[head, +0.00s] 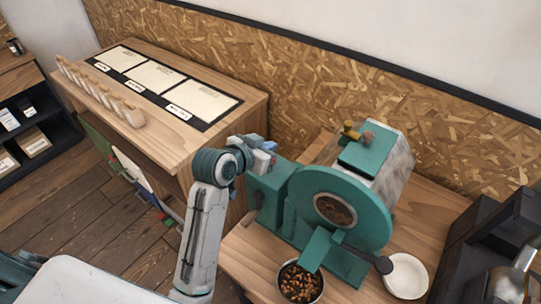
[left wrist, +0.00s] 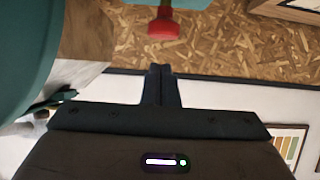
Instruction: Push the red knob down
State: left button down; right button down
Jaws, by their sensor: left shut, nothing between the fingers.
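The red knob (left wrist: 163,27) shows in the left wrist view at the top centre, on a short stem against a pale teal surface. My left gripper (left wrist: 161,72) is shut and empty, with its fingertips just short of the knob in that view and a gap between. In the head view my left gripper (head: 268,158) is beside the teal housing at the left of the roaster (head: 345,190). I cannot make out the red knob clearly there; the gripper seems to cover it. My right gripper is not in view.
A bowl of beans (head: 301,283) stands under the roaster's chute, and a white plate (head: 404,276) is to its right. A dark machine (head: 495,250) is at the far right.

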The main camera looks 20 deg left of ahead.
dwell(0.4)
pick_arm(q)
jog(key=shift+f, duration=0.1)
jog(key=shift+f+b, duration=1.1)
jog(key=shift+f, duration=1)
notch_tip(320, 180, up, 3)
jog(key=p, duration=0.3)
notch_tip(320, 180, up, 2)
jog(key=shift+r, duration=1.55)
